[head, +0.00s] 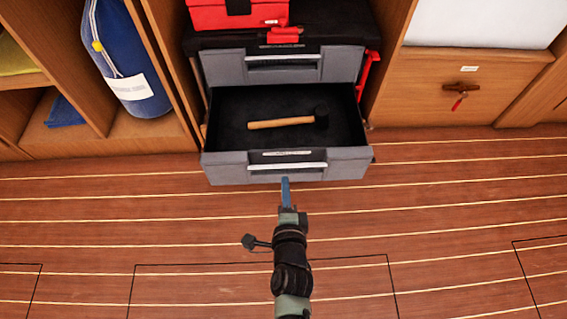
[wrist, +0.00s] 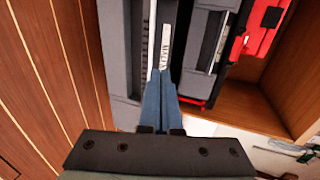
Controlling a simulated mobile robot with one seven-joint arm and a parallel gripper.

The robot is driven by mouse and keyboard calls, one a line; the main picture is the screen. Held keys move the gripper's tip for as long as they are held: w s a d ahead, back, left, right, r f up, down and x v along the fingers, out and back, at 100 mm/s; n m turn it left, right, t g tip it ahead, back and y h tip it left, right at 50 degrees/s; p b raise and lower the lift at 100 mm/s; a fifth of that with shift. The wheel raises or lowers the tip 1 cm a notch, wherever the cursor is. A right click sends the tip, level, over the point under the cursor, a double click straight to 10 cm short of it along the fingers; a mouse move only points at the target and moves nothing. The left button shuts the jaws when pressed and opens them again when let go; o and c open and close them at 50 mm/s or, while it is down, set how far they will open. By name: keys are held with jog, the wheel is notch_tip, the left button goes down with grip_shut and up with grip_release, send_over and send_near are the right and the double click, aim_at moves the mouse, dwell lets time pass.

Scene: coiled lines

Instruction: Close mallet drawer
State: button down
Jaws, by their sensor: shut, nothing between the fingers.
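The mallet drawer (head: 220,168) is the lower grey drawer of the tool chest and stands pulled out. A mallet (head: 281,122) with a wooden handle and dark head lies inside it on black lining. A silver handle (head: 250,168) runs along the drawer front. My gripper (head: 285,182) is shut and empty, with its blue fingertips at the drawer front just below the handle. I cannot tell whether they touch it. In the wrist view, the blue fingers (wrist: 160,85) point at the drawer front, beside a label (wrist: 165,48) that is partly hidden.
The upper grey drawer (head: 225,66) is closed above it. A red box (head: 215,17) sits on top. A blue rolled bag (head: 120,55) stands in the left cabinet, and a wooden cabinet (head: 420,90) is at the right. The plank floor (head: 440,220) in front is clear.

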aim_at(283, 152)
jog(key=x, duration=0.2)
jog(key=b+x, duration=0.1)
jog(key=x, duration=0.1)
jog(key=b+x, duration=0.1)
jog(key=x, duration=0.2)
jog(key=shift+w+r, duration=0.15)
jog(key=shift+r, duration=0.15)
jog(key=shift+w, duration=0.5)
